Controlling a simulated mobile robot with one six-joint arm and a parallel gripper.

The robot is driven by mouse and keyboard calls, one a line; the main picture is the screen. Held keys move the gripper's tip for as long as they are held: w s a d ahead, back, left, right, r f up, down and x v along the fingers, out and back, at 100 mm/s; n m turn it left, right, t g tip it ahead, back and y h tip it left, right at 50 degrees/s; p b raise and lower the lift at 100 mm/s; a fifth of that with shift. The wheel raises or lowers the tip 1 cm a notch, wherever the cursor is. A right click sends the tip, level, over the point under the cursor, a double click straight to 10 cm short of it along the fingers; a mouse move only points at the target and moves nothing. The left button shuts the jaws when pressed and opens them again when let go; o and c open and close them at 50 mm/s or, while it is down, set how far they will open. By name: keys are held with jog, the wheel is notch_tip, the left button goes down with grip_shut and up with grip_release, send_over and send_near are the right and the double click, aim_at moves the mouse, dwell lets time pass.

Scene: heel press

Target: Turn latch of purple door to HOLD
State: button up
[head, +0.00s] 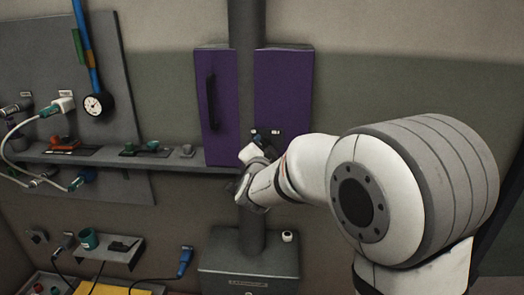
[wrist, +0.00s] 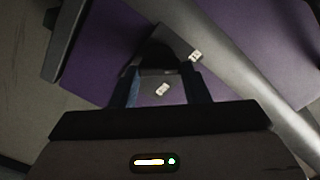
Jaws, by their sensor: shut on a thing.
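The purple door (head: 224,110) stands upright with a long black handle on its left part; a second purple panel (head: 283,85) is to its right, beyond a grey post. My gripper (head: 257,150) is at the lower edge of the right panel, beside two small white labels. In the wrist view my gripper (wrist: 160,68) has its two fingers on either side of the dark latch knob (wrist: 158,54), shut on it. A white label (wrist: 195,55) is right of the knob and another (wrist: 162,90) is below it. Their lettering is too small to read.
A grey vertical post (head: 250,215) runs behind my gripper into a grey box (head: 248,262). Cables and connectors lie lower left.

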jog(key=shift+f+m+b, duration=0.2)
jog(key=shift+m+b, duration=4.15)
jog(key=shift+b, duration=0.75)
jog(key=shift+f+m+b, duration=0.15)
jog(key=shift+m+b, duration=4.2)
jog(key=shift+b, duration=0.75)
jog(key=o, duration=1)
jog(key=shift+r, duration=0.1)
jog(key=s+p, duration=0.1)
jog(key=s, duration=0.6)
jog(key=shift+s, duration=0.4)
